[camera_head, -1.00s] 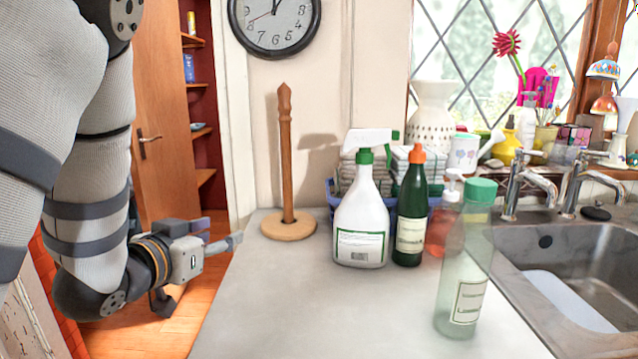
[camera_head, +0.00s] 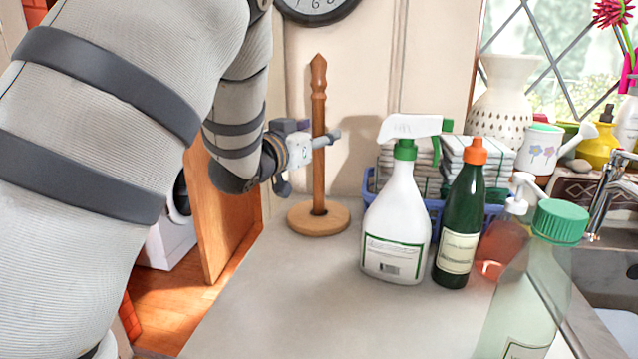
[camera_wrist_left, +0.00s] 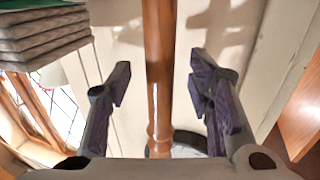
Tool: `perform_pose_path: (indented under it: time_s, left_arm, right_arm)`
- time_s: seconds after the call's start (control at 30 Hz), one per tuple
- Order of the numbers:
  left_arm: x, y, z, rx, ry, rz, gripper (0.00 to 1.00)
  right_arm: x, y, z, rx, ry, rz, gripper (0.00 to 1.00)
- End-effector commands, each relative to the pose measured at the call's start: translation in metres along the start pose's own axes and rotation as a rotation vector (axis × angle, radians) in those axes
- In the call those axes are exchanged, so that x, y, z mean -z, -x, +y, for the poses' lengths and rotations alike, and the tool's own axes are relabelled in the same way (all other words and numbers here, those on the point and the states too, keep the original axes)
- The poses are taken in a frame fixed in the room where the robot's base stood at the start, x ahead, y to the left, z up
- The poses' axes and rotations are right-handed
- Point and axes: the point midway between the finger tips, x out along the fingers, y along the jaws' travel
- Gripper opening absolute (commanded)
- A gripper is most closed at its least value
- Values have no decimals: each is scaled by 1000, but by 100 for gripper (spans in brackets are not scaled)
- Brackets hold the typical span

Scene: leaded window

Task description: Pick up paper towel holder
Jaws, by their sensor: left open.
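The paper towel holder (camera_head: 318,180) is a wooden post on a round wooden base, standing upright on the counter near the wall. It holds no roll. My left gripper (camera_head: 318,137) is at the upper half of the post, with its fingers reaching to it. In the left wrist view the post (camera_wrist_left: 159,70) runs between the two open fingers of the left gripper (camera_wrist_left: 160,82). Gaps show on both sides of the post. My right gripper is not in view.
A white spray bottle (camera_head: 396,215), a green bottle (camera_head: 459,225) and a clear bottle with a green cap (camera_head: 535,280) stand to the right. A blue basket (camera_head: 368,185) with folded towels (camera_head: 488,152) is behind them. The front left counter (camera_head: 290,300) is clear.

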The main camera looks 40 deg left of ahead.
Motion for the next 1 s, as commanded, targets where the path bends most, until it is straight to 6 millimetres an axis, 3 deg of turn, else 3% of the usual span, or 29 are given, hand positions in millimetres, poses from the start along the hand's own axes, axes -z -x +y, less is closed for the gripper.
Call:
perform_pose_path:
  time_s: [0.27,0.5,0.87,1.0]
  left_arm:
    - [0,-9,0,0,1,0,47]
    - [0,-9,0,0,1,-1,0]
    - [2,-9,0,-1,0,3,0]
    - [21,-9,0,-1,1,8,0]
  right_arm:
    - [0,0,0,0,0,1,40]
    - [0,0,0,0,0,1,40]
    - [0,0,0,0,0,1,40]
    - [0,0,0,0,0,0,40]
